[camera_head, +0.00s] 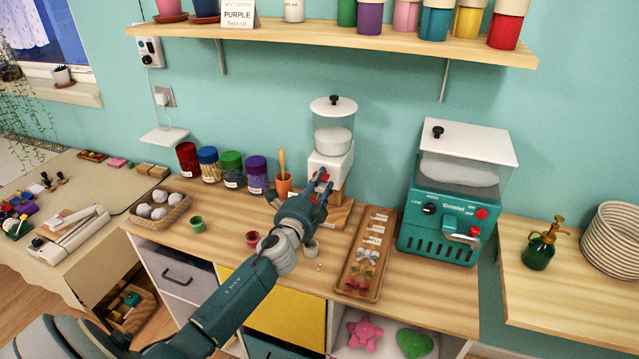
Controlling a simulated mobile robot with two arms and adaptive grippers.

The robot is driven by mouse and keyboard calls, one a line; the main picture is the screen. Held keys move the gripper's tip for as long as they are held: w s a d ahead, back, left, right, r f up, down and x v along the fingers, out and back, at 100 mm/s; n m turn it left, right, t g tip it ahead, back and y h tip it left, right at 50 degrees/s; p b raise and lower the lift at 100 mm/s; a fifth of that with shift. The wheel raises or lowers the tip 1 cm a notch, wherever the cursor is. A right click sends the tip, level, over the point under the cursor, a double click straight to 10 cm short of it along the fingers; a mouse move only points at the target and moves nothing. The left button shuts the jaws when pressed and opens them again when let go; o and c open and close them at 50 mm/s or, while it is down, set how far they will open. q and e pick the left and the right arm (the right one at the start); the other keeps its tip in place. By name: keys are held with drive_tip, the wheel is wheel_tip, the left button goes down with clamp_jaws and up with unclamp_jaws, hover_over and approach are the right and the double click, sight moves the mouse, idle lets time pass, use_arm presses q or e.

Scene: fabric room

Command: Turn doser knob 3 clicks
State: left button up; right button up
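The doser (331,165) stands at the back of the wooden counter. It has a white body, a clear hopper with white contents and a white lid with a black button. Its small red knob (322,174) faces the front and is partly covered by my gripper. My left gripper (321,183) is right in front of the knob, with its two dark fingers apart and their tips close to it. I cannot tell whether they touch the knob. My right gripper is out of view.
A wooden tray (352,283) with small bows lies right of the doser, near a teal machine (445,225). Left are lidded jars (231,168), a terracotta pot (284,184) and green and red cups. A shelf (350,38) hangs above.

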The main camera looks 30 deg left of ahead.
use_arm(q)
drive_tip(key=v, duration=1.2)
drive_tip(key=shift+r, duration=0.1)
idle(1.0)
